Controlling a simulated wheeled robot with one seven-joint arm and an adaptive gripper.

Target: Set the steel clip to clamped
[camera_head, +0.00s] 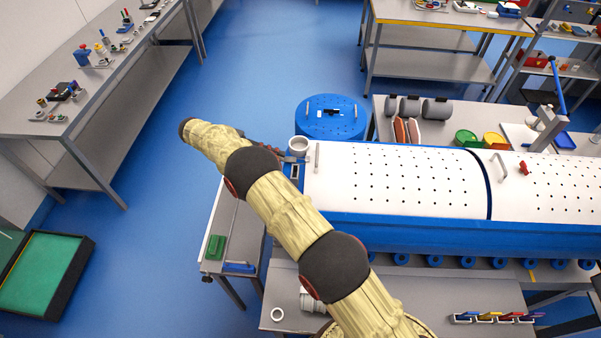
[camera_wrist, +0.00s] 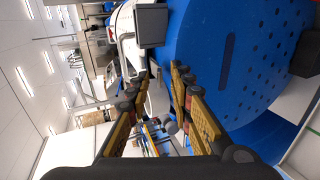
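I cannot pick out the steel clip for certain. A small grey fitting (camera_head: 295,171) at the left end of the blue tub carrier (camera_head: 420,230) may be part of it, but it is too small to tell. My gripper (camera_head: 286,158) is beside that end, mostly hidden behind my arm. In the wrist view my gripper (camera_wrist: 161,72) shows two yellow-and-black fingers with a gap between their tips and nothing clearly held. A bent pale bar (camera_wrist: 127,45) and a dark block (camera_wrist: 151,26) lie just beyond the tips. Contact cannot be told.
White perforated covers (camera_head: 395,180) top the carrier, with a red latch (camera_head: 523,167). A blue round drum (camera_head: 330,118) stands behind its left end. A large blue perforated face (camera_wrist: 235,60) fills the right of the wrist view. Blue floor is free on the left.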

